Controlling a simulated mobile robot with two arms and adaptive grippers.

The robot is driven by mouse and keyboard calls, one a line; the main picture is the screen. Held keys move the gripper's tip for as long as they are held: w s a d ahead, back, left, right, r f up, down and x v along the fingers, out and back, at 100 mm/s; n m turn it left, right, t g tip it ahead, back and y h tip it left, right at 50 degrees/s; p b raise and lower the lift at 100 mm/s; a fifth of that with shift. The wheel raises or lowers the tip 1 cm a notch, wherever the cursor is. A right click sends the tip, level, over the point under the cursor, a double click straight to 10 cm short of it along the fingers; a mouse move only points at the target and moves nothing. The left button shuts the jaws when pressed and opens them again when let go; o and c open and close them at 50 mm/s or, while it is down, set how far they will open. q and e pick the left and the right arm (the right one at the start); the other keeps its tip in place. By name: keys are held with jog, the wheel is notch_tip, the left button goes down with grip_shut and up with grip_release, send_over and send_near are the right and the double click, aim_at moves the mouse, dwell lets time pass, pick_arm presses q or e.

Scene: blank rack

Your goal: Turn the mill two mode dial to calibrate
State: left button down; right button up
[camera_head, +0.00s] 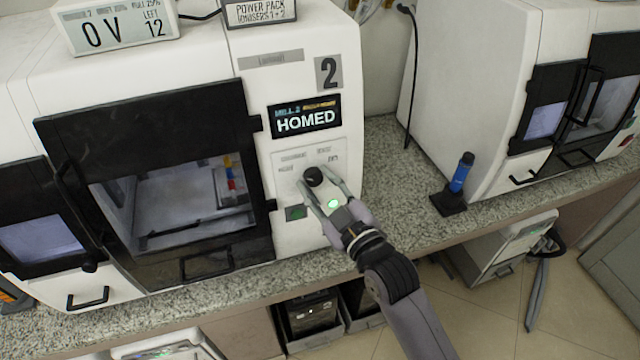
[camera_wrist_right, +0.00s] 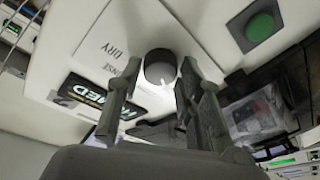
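Mill two (camera_head: 262,183) is the white machine with the "2" label and a dark door. Its screen (camera_head: 306,117) reads HOMED. The mode dial (camera_head: 314,176) is a round black knob on the panel below the screen; it also shows in the right wrist view (camera_wrist_right: 160,68) with a white pointer mark. My right gripper (camera_head: 326,181) is at the panel with one finger on each side of the dial. In the right wrist view the fingers (camera_wrist_right: 160,75) stand apart, with small gaps beside the knob. Panel labels are partly readable, DRY among them. My left gripper is not in view.
A green button (camera_head: 295,212) sits just below and left of the dial. The mill's door (camera_head: 160,180) is closed. A blue handheld tool (camera_head: 461,173) stands in a black base on the granite counter (camera_head: 390,190). Another white mill (camera_head: 480,100) stands at the right.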

jog(key=c, duration=0.7)
jog(key=shift+m, duration=0.4)
jog(key=m+t+p, duration=0.1)
jog(key=m, duration=0.3)
jog(key=shift+a+m+h, duration=0.1)
jog(key=shift+m+h, duration=0.3)
jog(key=shift+f+m+t+h+p, duration=0.1)
jog(key=shift+m+t+h+p, duration=0.4)
jog(key=shift+m, duration=1.3)
jog(key=o, duration=1.2)
